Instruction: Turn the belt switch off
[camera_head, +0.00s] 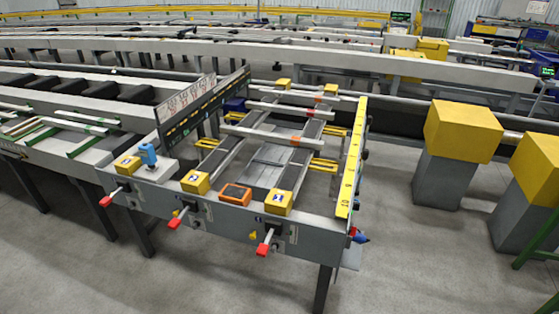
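A runout table (205,209) stands in the middle of the view. Along its front edge are three yellow boxes with dark-marked labels: left (127,166), middle (195,182) and right (278,202). An orange device with a dark face (235,194) sits between the middle and right boxes. A blue upright part (148,155) stands on a pale base near the left box. Red-tipped levers stick out of the front: left (105,200), middle (174,222) and right (263,247). I cannot tell which part is the belt switch or its position. Neither gripper is in view.
A yellow numbered scale (351,165) runs along the table's right side. Yellow blocks on grey stands (463,130) are at the right. Long conveyors (330,58) fill the background. The floor (415,255) in front and to the right is clear.

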